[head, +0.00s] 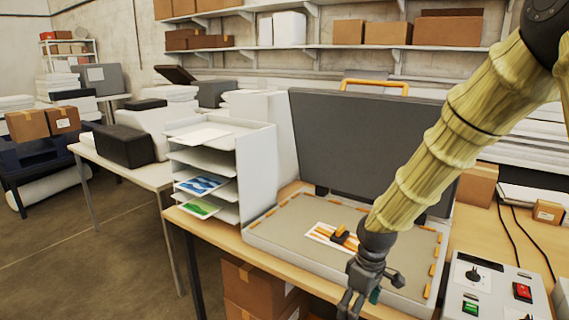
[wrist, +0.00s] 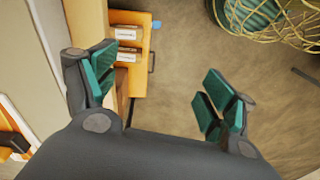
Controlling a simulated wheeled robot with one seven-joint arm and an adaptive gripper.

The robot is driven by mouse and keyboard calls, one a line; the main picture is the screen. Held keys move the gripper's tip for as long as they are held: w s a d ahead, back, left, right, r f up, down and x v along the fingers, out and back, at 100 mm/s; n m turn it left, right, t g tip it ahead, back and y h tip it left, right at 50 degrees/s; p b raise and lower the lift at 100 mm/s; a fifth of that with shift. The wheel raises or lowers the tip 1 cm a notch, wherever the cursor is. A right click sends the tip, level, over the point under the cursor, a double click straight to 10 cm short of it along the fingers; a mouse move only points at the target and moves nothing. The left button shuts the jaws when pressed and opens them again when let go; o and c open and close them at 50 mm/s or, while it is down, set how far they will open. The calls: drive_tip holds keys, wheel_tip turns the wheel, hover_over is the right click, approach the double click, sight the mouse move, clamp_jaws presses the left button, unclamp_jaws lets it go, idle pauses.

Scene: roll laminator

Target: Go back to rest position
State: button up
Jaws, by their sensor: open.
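My gripper (head: 358,300) hangs at the front edge of the press bed in the head view, pointing down. In the wrist view my gripper (wrist: 160,92) has its teal-padded fingers spread wide with nothing between them. The floor and the table's edge show below it. The grey press (head: 360,130) has its lid raised, with an orange handle on top. On its bed (head: 280,225) lies a white sheet with orange stripes (head: 322,233), and a black and orange item (head: 345,238) sits on it. My arm hides part of the bed and lid.
A white tray rack (head: 255,165) with printed sheets stands left of the press. A control box (head: 495,290) with red and green switches is at right. Cardboard boxes (head: 262,290) sit under the table. In the wrist view a yellow wire basket (wrist: 285,20) stands on the floor.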

drive_tip(key=s+f+m, duration=0.1)
drive_tip(key=s+f, duration=0.3)
drive_tip(key=f, duration=0.3)
drive_tip(key=s+f+m, duration=0.2)
drive_tip(key=s+f, duration=0.1)
drive_tip(key=f, duration=0.4)
drive_tip(key=s+d+f+m, duration=0.2)
drive_tip(key=s+f+m, duration=0.1)
drive_tip(key=s+f, duration=0.6)
drive_tip(key=s+d+f+m, duration=0.2)
drive_tip(key=s+f, duration=0.7)
drive_tip(key=s, duration=0.9)
drive_tip(key=shift+f+m+h, duration=0.15)
drive_tip(key=shift+m+h, duration=0.15)
drive_tip(key=shift+m, duration=0.4)
drive_tip(key=shift+s, duration=0.1)
